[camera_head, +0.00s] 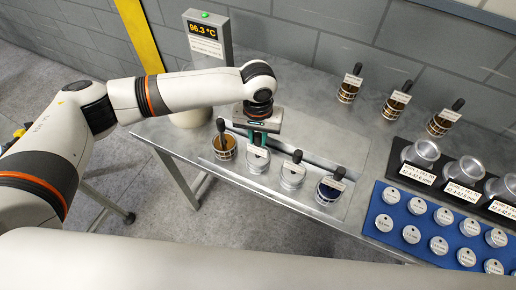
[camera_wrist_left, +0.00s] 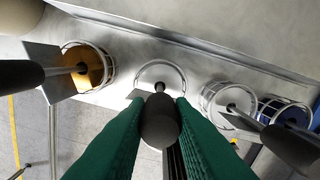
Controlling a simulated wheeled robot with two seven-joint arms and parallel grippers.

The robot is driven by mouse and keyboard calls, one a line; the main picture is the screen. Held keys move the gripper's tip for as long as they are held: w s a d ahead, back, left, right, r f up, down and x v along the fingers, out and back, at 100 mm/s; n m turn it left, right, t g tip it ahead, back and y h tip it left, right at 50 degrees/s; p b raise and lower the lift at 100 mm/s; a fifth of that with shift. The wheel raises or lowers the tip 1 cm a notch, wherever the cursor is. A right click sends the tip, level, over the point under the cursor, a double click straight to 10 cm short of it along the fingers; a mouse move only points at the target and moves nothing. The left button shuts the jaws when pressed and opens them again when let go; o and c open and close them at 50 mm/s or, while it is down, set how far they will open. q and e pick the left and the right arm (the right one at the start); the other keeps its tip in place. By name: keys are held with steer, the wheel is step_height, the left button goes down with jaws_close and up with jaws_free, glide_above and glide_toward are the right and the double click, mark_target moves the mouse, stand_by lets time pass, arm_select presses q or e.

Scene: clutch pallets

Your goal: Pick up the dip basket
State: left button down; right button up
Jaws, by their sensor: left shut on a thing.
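My left gripper (camera_head: 259,139) reaches down over a row of dip baskets near the front of the metal table. Its green fingers are shut on the black handle (camera_wrist_left: 160,120) of one dip basket (camera_head: 257,161). That basket is clear with a silvery rim, the second from the left in the row, and also shows in the left wrist view (camera_wrist_left: 160,74). It looks upright; whether it is clear of its seat I cannot tell. An amber-filled basket (camera_head: 223,148) is on its left. Another clear basket (camera_head: 292,176) and a dark blue one (camera_head: 329,191) are on its right.
A temperature display (camera_head: 208,36) reading 96.3 °C stands at the back left. Three labelled baskets (camera_head: 394,104) stand towards the back right. A blue tray (camera_head: 381,236) of round metal pieces and a black rack (camera_head: 397,163) with cylinders lie at the right.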

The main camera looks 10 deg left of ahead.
arm_select(q)
steer(key=shift+w+r, duration=0.1)
steer(key=shift+r, duration=0.2)
